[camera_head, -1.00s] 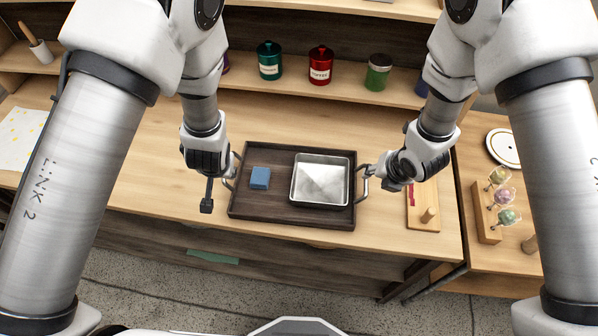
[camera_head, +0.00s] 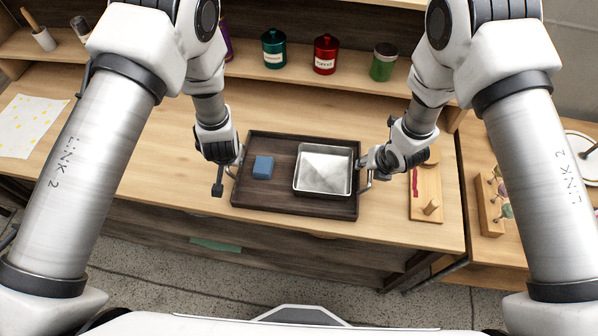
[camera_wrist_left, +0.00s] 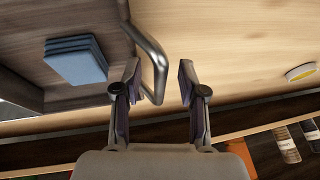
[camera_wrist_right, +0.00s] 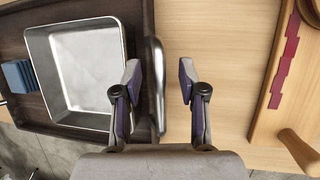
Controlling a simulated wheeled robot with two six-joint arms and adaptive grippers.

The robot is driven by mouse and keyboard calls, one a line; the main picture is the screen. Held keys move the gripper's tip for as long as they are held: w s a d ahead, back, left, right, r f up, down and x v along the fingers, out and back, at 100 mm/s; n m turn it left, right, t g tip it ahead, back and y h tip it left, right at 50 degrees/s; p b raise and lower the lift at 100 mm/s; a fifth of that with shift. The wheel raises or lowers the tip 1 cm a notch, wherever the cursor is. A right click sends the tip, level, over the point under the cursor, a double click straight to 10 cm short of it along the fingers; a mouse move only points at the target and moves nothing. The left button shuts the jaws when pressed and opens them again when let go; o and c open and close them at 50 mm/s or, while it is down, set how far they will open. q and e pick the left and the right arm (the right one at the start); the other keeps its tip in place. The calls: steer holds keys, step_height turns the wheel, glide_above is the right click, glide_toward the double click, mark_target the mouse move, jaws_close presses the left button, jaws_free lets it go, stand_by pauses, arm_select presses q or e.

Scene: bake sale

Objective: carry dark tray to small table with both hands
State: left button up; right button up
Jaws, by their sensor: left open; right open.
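The dark tray (camera_head: 280,205) lies flat on the wooden counter. It holds a blue block (camera_head: 263,167) at left and a square metal pan (camera_head: 323,168) at right. It has a metal handle at each end. My left gripper (camera_head: 230,177) is open at the left handle; in the left wrist view that handle (camera_wrist_left: 155,62) lies between the spread fingers (camera_wrist_left: 158,75). My right gripper (camera_head: 368,168) is open at the right handle; in the right wrist view that handle (camera_wrist_right: 158,85) lies between the spread fingers (camera_wrist_right: 158,80), nearer the tray-side finger.
A wooden board (camera_head: 425,195) with a peg and a red strip lies right of the tray. A lower wooden surface at far right bears a wooden stand (camera_head: 489,210) and a white plate (camera_head: 578,150). Green, red and olive jars (camera_head: 384,62) stand on the shelf behind.

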arm_select(q)
jaws_close()
arm_select(e)
jaws_close()
